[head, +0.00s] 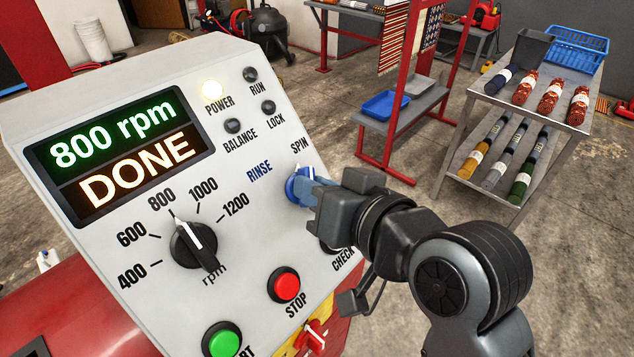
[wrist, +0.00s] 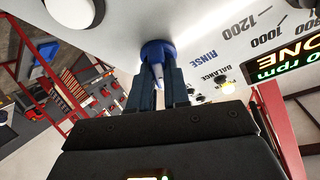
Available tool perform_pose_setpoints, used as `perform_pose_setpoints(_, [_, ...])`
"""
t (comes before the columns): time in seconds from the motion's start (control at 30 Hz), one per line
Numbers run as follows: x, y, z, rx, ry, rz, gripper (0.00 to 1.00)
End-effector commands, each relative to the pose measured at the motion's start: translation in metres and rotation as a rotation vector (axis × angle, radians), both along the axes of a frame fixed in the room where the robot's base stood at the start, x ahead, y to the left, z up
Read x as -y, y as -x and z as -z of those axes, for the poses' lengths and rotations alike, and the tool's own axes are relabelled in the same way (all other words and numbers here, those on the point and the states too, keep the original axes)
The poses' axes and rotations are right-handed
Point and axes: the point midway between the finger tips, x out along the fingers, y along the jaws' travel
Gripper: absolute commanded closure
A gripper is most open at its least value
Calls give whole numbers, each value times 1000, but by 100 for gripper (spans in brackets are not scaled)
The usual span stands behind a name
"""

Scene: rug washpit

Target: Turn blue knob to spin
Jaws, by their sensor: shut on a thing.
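The blue knob (head: 297,187) is on the sloped grey control panel (head: 120,105), between the RINSE label on its left and the SPIN label above it. My gripper (head: 312,190) reaches in from the right and partly hides the knob. In the wrist view the two fingers of my gripper (wrist: 160,85) are shut on the grip of the blue knob (wrist: 157,48), one on each side. A pale pointer mark shows on the knob; in the head view it seems to lie toward SPIN, but the fingers make its exact angle hard to tell.
The display (head: 122,155) reads 800 rpm and DONE. A black rpm dial (head: 192,243), a red STOP button (head: 285,285) and a green button (head: 222,340) sit nearby. The CHECK control is mostly hidden behind my gripper. A cart (head: 520,100) with rolled rugs stands behind.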

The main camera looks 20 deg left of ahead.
Motion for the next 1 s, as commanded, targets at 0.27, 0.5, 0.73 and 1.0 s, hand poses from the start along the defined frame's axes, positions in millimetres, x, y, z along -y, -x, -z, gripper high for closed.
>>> perform_pose_setpoints(0.27, [-1,0,2,-2,0,-1,80])
perform_pose_setpoints(0.5, [-2,1,2,-3,1,-5,57])
perform_pose_setpoints(0.73, [-2,2,2,-3,2,-8,57])
perform_pose_setpoints(1.0, [25,15,-10,1,-1,0,57])
